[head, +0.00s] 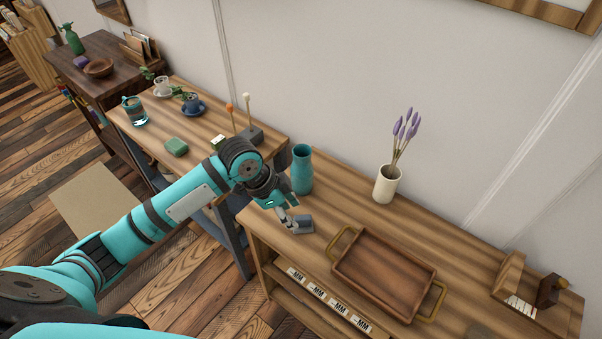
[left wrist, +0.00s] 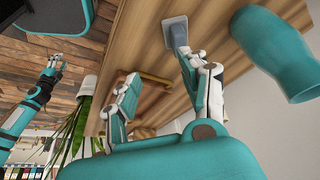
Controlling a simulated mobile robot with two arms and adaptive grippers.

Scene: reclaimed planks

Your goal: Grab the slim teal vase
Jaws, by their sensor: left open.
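The slim teal vase (head: 302,170) stands upright on the wooden console near its left end, by the wall. In the left wrist view the vase (left wrist: 275,50) fills the upper right, outside the space between my fingers. My left gripper (head: 289,216) is just in front of the vase in the head view, its fingers low over the console. In the left wrist view its fingers (left wrist: 160,88) are spread with nothing between them. My right gripper (left wrist: 52,66) shows small at the left of that view; its jaws are too small to read.
A small grey object (head: 303,225) sits beside my left fingertips. A brown tray (head: 385,273) with brass handles lies to the right. A white vase with lavender (head: 386,185) stands behind it. A second table (head: 200,120) on the left holds cups and a green block (head: 176,147).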

